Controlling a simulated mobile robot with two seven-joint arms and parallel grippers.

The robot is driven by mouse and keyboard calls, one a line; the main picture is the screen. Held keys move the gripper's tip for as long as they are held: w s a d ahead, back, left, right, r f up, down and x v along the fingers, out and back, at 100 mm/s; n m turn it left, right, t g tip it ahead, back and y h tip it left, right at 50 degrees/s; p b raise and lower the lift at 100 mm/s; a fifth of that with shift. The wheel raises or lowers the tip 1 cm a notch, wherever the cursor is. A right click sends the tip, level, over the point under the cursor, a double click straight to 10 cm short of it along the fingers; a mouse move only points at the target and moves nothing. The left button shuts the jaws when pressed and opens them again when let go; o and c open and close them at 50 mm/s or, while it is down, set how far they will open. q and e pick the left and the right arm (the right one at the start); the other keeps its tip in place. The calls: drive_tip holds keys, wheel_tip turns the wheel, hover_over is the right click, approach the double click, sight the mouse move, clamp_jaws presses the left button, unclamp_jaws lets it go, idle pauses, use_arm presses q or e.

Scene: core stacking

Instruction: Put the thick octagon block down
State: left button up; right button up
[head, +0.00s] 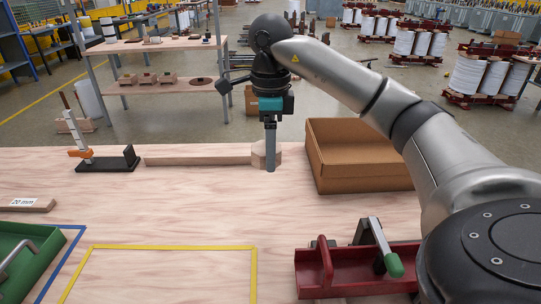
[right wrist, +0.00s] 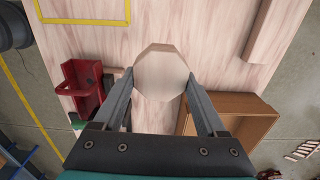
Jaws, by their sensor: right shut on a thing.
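The thick octagon block (head: 258,157) is pale wood. In the head view it is partly hidden behind a finger of my right gripper (head: 270,158), near the back of the table. In the right wrist view the octagon block (right wrist: 160,72) sits between the fingertips of my right gripper (right wrist: 160,78), which is shut on it. I cannot tell whether the block touches the table. My left gripper does not show.
A wooden bar (head: 198,160) lies just left of the block, and a cardboard box (head: 358,165) stands to its right. A black stand (head: 118,162) is farther left. A red tray (head: 340,284) is at front right. A yellow outline (head: 170,247) marks bare table (head: 205,205) at the front.

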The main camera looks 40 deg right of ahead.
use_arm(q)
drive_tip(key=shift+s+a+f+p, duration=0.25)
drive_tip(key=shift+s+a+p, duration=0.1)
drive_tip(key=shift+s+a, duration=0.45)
use_arm(e)
drive_tip(key=shift+r, duration=1)
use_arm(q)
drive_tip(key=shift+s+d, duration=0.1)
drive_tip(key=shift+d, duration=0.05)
